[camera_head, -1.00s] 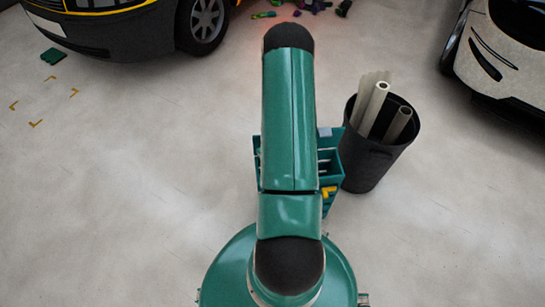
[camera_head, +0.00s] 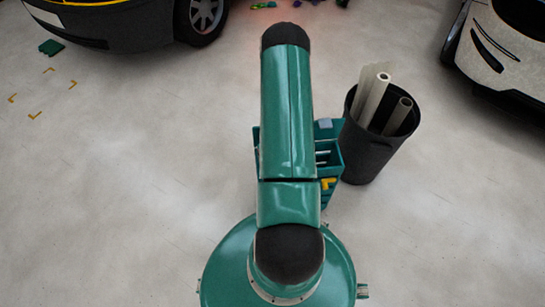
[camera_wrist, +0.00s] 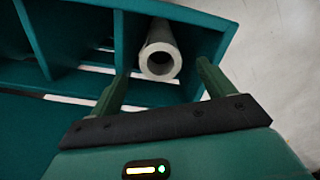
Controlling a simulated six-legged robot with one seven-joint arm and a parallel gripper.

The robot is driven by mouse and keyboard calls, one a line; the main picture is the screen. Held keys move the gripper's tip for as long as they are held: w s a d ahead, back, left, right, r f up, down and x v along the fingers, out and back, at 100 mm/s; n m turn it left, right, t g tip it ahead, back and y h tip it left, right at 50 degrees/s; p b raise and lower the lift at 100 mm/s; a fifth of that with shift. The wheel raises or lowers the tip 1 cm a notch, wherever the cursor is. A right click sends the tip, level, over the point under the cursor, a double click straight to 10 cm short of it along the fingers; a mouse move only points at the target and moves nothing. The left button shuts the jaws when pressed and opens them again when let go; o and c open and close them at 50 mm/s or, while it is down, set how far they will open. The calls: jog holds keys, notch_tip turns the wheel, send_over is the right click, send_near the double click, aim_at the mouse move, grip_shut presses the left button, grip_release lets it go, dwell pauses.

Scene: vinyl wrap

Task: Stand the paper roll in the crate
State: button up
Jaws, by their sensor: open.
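In the wrist view, a pale hollow paper roll (camera_wrist: 159,40) is in an end compartment of the teal crate (camera_wrist: 85,20), its open end facing the camera. My gripper (camera_wrist: 161,74) is open, with one finger on each side of the roll's near end and gaps between fingers and roll. In the head view, the crate (camera_head: 329,160) shows partly from behind my arm, with a yellow mark on its side; the roll and my gripper are hidden there.
A black bin (camera_head: 362,158) holding several pale tubes (camera_head: 373,97) stands close to the crate's right. A dark car (camera_head: 120,30) is at the upper left and a pale car (camera_head: 490,60) at the upper right. The floor on the left is mostly clear, with yellow corner marks.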

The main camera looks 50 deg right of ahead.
jog(key=shift+r, duration=0.15)
notch_tip(320, 180, up, 14)
jog(key=shift+f, duration=0.2)
dwell(0.4)
